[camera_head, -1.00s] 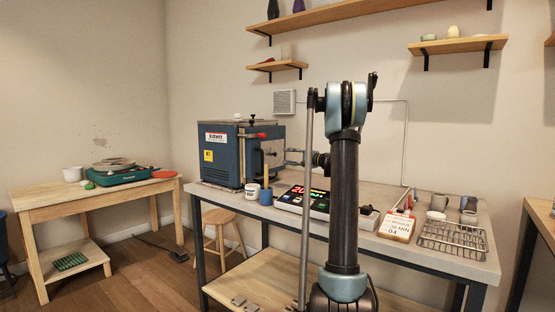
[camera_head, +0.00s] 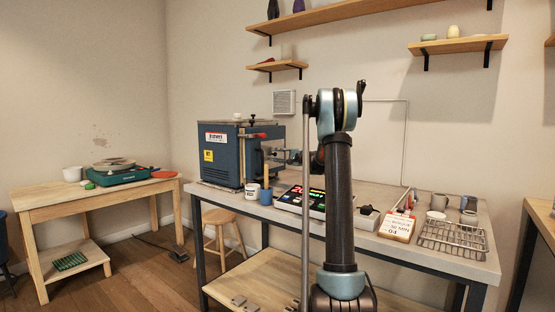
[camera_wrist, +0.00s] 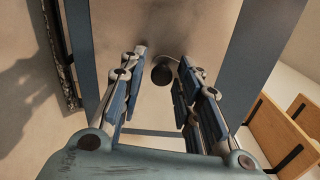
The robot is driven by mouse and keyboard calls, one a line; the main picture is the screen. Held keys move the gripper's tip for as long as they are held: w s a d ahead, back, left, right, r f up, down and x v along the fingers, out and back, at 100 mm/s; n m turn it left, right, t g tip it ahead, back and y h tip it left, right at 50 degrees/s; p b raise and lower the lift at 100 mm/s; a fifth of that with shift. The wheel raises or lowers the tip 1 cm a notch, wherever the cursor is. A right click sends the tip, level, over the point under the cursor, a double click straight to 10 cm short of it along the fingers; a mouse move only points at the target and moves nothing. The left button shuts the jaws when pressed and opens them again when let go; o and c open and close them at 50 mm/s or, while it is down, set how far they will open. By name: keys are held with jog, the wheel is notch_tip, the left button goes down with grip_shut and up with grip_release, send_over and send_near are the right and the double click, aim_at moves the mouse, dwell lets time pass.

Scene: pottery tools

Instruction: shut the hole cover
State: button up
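The blue kiln (camera_head: 228,158) stands at the left end of the long workbench, its front side facing my gripper. My gripper (camera_wrist: 162,60) is open, with one finger on each side of the dark piece. Nothing is held, and contact is not clear. In the head view my gripper (camera_head: 274,155) is small and close to the kiln front.
Two mugs (camera_head: 265,196) stand in front of the kiln. A stool (camera_head: 222,230) is below at the left.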

grip_shut()
jog(key=shift+d+n, duration=0.15)
jog(key=shift+n, duration=0.55)
jog(key=o, duration=0.5)
grip_release()
jog(key=shift+w+f, duration=0.1)
